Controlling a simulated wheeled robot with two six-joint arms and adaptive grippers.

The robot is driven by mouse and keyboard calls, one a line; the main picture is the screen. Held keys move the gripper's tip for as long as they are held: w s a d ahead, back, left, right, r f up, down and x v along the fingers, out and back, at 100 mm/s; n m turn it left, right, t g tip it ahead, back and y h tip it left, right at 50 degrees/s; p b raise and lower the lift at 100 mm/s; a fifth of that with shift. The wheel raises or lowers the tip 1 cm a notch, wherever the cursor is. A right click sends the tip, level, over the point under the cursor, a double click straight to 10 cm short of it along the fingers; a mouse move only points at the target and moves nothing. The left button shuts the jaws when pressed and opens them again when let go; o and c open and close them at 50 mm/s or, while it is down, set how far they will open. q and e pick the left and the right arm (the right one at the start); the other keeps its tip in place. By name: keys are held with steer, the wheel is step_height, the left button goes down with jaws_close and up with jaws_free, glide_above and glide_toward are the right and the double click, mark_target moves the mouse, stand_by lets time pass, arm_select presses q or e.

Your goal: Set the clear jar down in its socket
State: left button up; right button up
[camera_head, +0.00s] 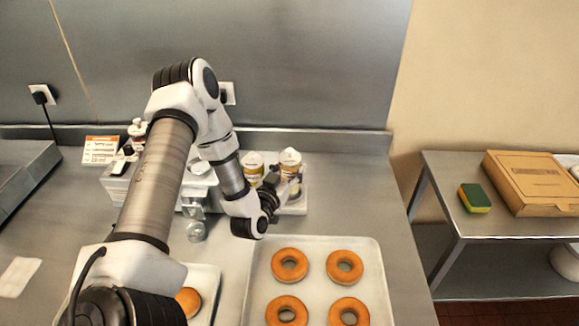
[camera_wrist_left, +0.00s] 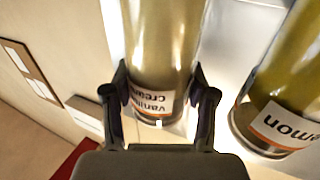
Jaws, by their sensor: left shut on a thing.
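My left gripper (camera_head: 284,186) is at the white stand (camera_head: 296,208) behind the doughnut tray. In the left wrist view its fingers (camera_wrist_left: 160,100) are shut on a clear jar (camera_wrist_left: 162,45) with yellowish contents and a label reading "vanilla cream". A second similar jar (camera_wrist_left: 275,95), its label ending in "mon", stands beside it, apart from the fingers. The head view shows two light-topped jars, a left one (camera_head: 252,160) and a right one (camera_head: 290,158), just beyond the gripper. The gripper partly covers them. The socket under the held jar cannot be made out. My right gripper is not in view.
A pale tray (camera_head: 256,272) with several ring doughnuts lies in front of the gripper. Clear glass pieces (camera_head: 196,232) and a small sign (camera_head: 101,150) are to the left. A side table at right holds a sponge (camera_head: 475,198) and a cardboard box (camera_head: 530,182).

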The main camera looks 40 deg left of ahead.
mark_target(290, 150)
arm_select(q)
steer(key=shift+f+b, duration=0.55)
steer(key=shift+f, duration=0.05)
stand_by(0.6)
steer(key=o, duration=1.6)
step_height(290, 150, up, 10)
steer(key=shift+s+f, duration=0.1)
